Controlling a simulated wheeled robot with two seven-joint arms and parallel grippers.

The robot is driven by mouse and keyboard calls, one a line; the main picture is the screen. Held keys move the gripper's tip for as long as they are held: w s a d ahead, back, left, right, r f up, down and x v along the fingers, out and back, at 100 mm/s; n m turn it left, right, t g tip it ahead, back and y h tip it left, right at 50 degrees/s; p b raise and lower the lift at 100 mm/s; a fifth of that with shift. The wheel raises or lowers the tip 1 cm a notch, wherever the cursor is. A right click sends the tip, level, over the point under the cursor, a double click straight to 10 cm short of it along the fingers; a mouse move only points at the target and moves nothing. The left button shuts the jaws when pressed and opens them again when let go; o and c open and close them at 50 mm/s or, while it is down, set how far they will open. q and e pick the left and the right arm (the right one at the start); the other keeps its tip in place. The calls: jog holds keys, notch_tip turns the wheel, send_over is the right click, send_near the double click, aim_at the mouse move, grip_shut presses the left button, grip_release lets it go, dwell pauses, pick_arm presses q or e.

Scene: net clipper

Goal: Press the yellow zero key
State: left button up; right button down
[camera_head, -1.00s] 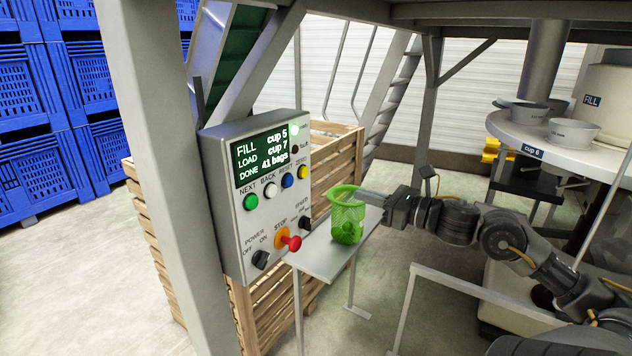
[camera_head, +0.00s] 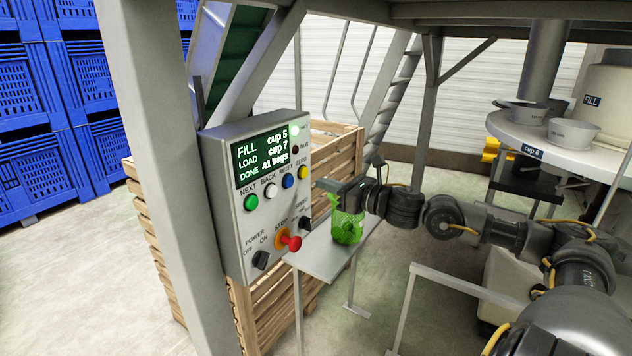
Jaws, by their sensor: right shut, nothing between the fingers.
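The yellow ZERO key (camera_head: 304,172) is the rightmost of the row of round keys on the grey control box (camera_head: 222,200). It is uncovered in the head view. My right gripper (camera_head: 320,184) is shut and empty. Its fingertips point left at the box, slightly right of and below the yellow key. I cannot tell whether they touch the box. My left gripper is not in view.
Green, white and blue keys (camera_head: 287,181) sit left of the yellow one. A red stop knob (camera_head: 292,243) sticks out lower down. A green net bag (camera_head: 347,228) stands on the small shelf (camera_head: 318,259), below my right gripper. A wooden crate (camera_head: 335,155) is behind the box.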

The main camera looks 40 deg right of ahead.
aim_at(305, 178)
jog(key=shift+r+p+x, duration=0.25)
jog(key=shift+p+x, duration=0.45)
jog(key=shift+x, duration=0.4)
jog(key=shift+w+a+f, duration=0.2)
jog(key=shift+w+a, duration=0.15)
jog(key=shift+w, duration=0.2)
